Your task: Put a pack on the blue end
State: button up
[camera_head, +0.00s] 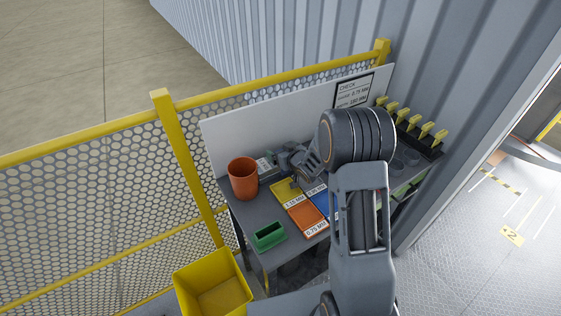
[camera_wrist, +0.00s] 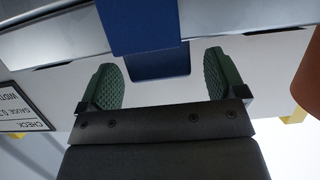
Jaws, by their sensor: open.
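The colour-marked mat on the bench has a yellow part (camera_head: 284,190), an orange part (camera_head: 306,219) and a blue end (camera_head: 319,202) partly hidden behind my arm. My gripper (camera_head: 295,180) is low over the bench near the yellow part. In the wrist view my gripper (camera_wrist: 162,68) has its two green-padded fingers wide apart. A blue block-like thing (camera_wrist: 150,30) shows between and beyond the fingers; I cannot tell whether it is a pack or whether the fingers touch it. No pack is clearly recognisable in the head view.
An orange pot (camera_head: 243,180) and a green tray (camera_head: 269,236) stand on the bench's left side. A rack with yellow hooks (camera_head: 415,127) is at right. A white board (camera_head: 235,137) closes the back. A yellow bin (camera_head: 213,290) sits below, beside the mesh fence (camera_head: 90,215).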

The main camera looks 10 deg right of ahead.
jog(key=shift+w+a+f, duration=0.15)
jog(key=shift+w, duration=0.2)
jog(key=shift+c, duration=0.4)
grip_shut()
jog(key=shift+w, duration=0.1)
dwell(0.4)
